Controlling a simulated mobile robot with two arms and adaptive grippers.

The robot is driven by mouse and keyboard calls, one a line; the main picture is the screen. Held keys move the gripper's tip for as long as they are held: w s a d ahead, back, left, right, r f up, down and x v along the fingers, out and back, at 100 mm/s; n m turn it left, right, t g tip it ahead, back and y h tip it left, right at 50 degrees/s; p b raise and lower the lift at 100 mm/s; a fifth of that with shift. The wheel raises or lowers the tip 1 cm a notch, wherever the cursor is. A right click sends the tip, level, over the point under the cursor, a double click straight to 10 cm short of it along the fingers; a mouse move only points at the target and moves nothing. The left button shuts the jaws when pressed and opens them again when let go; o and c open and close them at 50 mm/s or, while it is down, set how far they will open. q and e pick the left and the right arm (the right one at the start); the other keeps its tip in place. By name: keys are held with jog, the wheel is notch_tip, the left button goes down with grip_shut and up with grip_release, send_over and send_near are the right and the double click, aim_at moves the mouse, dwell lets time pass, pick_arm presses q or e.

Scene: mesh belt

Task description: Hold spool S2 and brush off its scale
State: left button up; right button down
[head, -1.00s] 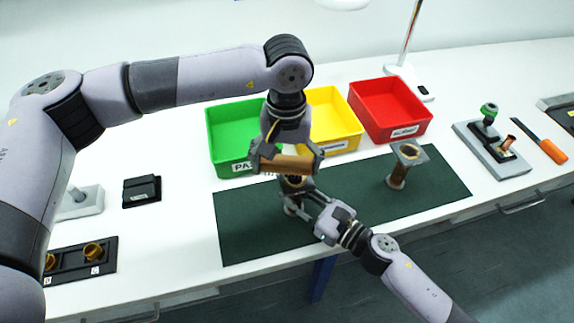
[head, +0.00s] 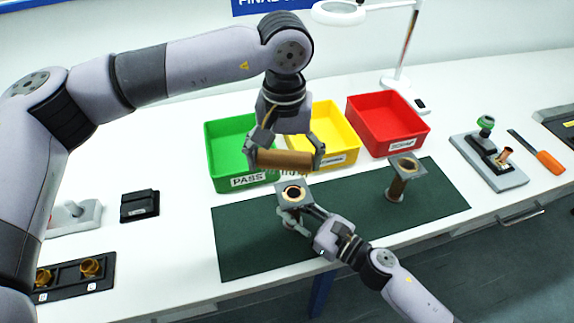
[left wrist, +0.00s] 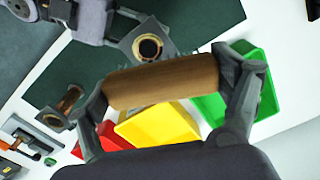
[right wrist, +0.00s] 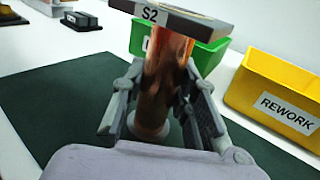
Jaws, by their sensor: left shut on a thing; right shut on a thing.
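Spool S2 (right wrist: 160,85) is a copper-coloured tube with a square grey flange labelled S2 on top. It stands upright on the green mat (head: 245,255), and its flange with a dark bore also shows in the head view (head: 293,193). My right gripper (head: 300,222) is shut around the tube below the flange. My left gripper (head: 286,162) is shut on a brush with a brown wooden handle (left wrist: 160,82), held level above and slightly behind S2, apart from it. The bristles point down. Scale on the spool cannot be made out clearly.
A second flanged spool (head: 398,185) stands on the mat's right part. Green PASS (head: 225,150), yellow REWORK (head: 345,150) and red (head: 385,125) bins line the back. A grey fixture (head: 490,160) and orange-handled tool (head: 548,160) lie right. The mat's left part is clear.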

jog(key=c, duration=1.2)
grip_release()
jog(key=shift+d, duration=0.1)
jog(key=v, duration=1.1)
jog(key=shift+s+d, duration=0.3)
